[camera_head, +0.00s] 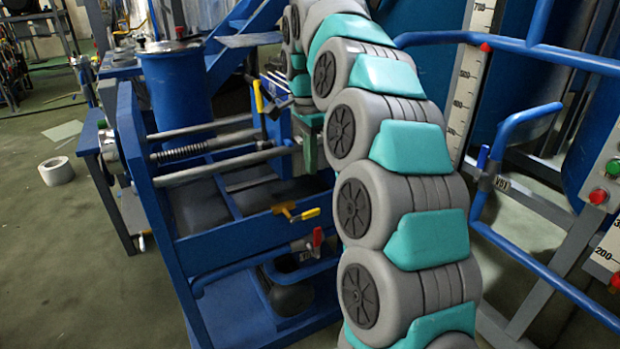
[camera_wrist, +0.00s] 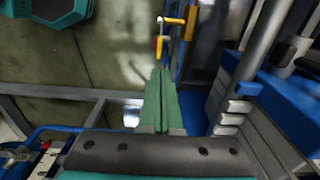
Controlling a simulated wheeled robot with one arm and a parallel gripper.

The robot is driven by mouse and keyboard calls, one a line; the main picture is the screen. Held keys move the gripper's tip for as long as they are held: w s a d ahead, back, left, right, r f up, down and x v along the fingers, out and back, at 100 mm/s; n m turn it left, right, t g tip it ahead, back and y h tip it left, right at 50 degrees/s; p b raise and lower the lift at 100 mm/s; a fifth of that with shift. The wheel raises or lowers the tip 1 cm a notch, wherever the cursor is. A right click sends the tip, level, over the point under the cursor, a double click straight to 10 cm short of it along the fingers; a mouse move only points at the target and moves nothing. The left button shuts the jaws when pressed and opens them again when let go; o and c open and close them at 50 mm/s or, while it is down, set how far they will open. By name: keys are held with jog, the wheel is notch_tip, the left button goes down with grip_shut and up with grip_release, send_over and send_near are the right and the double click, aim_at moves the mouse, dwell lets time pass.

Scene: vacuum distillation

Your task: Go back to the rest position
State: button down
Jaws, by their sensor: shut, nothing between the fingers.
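My gripper (camera_wrist: 160,75) shows in the wrist view with its two green fingers pressed together and nothing between them. In the head view its green fingers (camera_head: 310,160) point down beside the blue frame (camera_head: 240,240), left of my curved arm. A yellow-handled valve (camera_head: 305,214) sits on the frame below the fingers. A red-handled valve (camera_head: 317,240) is just under it. In the wrist view a yellow handle (camera_wrist: 159,47) stands beyond the fingertips, apart from them. My arm hides part of the frame's right side.
A blue cylindrical vessel (camera_head: 177,85) stands behind the frame's steel rods (camera_head: 215,165). Blue railings (camera_head: 530,50) and a post with buttons (camera_head: 605,185) are at the right. A white roll (camera_head: 56,171) lies on the floor. The floor at the left is mostly open.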

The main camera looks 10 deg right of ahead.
jog(key=s+d+n, duration=0.2)
jog(key=s+n, duration=0.6)
jog(key=s, duration=0.9)
jog(key=s+d+f+n, duration=0.1)
jog(key=s+f, duration=0.3)
jog(key=s, duration=0.4)
jog(key=s+d+f+n+g, duration=0.1)
jog(key=s+f+n, duration=0.2)
jog(key=s+f, duration=0.2)
jog(key=s+d+f+n+g, duration=0.1)
jog(key=s+f, duration=0.4)
jog(key=s, duration=0.5)
jog(key=shift+s+n+p, duration=0.3)
jog(key=shift+s+n, duration=0.1)
jog(key=shift+n, duration=0.1)
